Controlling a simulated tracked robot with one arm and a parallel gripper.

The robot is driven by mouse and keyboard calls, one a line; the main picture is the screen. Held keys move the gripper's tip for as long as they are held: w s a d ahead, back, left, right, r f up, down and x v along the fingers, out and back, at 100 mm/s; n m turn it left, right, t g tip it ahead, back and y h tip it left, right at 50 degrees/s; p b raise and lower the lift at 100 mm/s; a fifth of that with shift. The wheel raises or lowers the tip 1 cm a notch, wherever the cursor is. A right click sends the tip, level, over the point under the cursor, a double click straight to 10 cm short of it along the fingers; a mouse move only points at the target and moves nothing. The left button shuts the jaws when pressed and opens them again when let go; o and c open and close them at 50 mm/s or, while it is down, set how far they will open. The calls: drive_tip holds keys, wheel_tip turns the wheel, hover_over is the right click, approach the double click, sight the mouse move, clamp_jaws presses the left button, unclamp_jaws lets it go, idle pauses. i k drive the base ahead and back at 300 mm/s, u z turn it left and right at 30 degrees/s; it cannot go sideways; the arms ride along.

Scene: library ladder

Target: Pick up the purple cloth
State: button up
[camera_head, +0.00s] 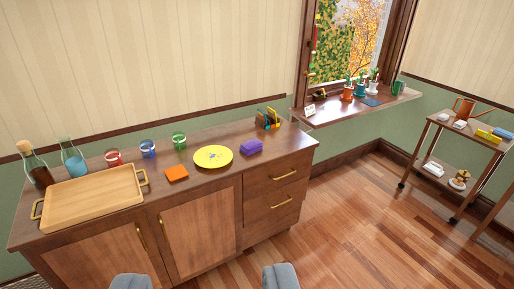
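The purple cloth (251,146) looks like a small folded stack. It lies on top of the wooden cabinet (222,180), right of the yellow plate (213,157) and near the right end. My gripper (206,279) shows as two grey fingertips at the bottom edge of the picture. The fingers are wide apart with nothing between them. The gripper is well short of the cloth and does not touch it.
An orange folded cloth (176,173) lies left of the plate. A wooden tray (92,196), bottles and several coloured cups stand farther left. A colourful rack (268,119) stands behind the purple cloth. The floor (350,225) right of the cabinet is clear up to a cart (465,150).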

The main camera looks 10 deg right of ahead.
sight(252, 147)
drive_tip(key=z, duration=0.05)
drive_tip(key=i, duration=3.05)
drive_tip(key=u, duration=0.15)
